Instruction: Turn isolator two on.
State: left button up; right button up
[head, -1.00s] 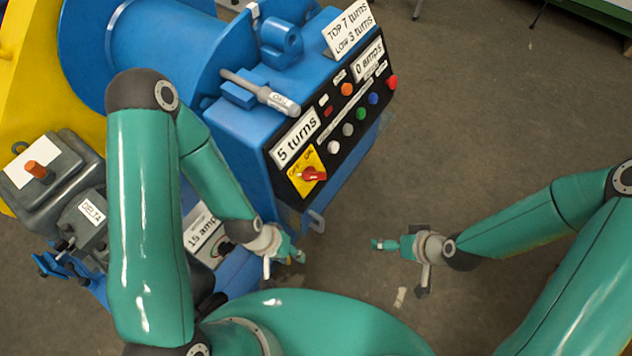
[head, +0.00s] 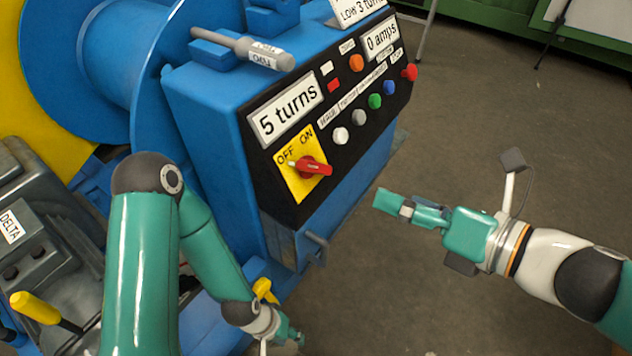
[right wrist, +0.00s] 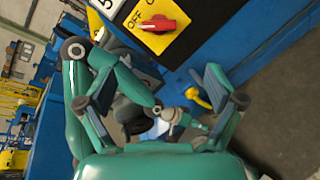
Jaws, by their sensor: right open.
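A red rotary handle (head: 312,168) sits on a yellow OFF/ON plate (head: 297,186) on the black panel of the blue machine. The handle lies roughly level; I cannot tell which mark it is set to. No number for this switch is readable. The handle also shows at the top of the right wrist view (right wrist: 158,24). My right gripper (head: 388,203) is to the right of the plate, apart from it, pointing left. In the right wrist view its two fingers (right wrist: 158,85) are spread with nothing between them. My left gripper (head: 292,338) is low, below the machine's front corner; its fingers are too small to judge.
Several coloured buttons (head: 375,101) line the panel above and right of the plate. A grey tool (head: 245,48) lies on the machine top. A yellow lever (head: 265,291) stands near my left gripper, another (head: 35,308) at lower left.

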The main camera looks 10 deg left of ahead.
aim_at(321, 169)
jog(key=b+x, duration=0.6)
jog(key=x, duration=0.9)
jog(key=shift+w+a+f, duration=0.1)
jog(key=shift+a+f, duration=0.15)
jog(key=shift+w+a, duration=0.25)
jog(key=shift+a, duration=0.2)
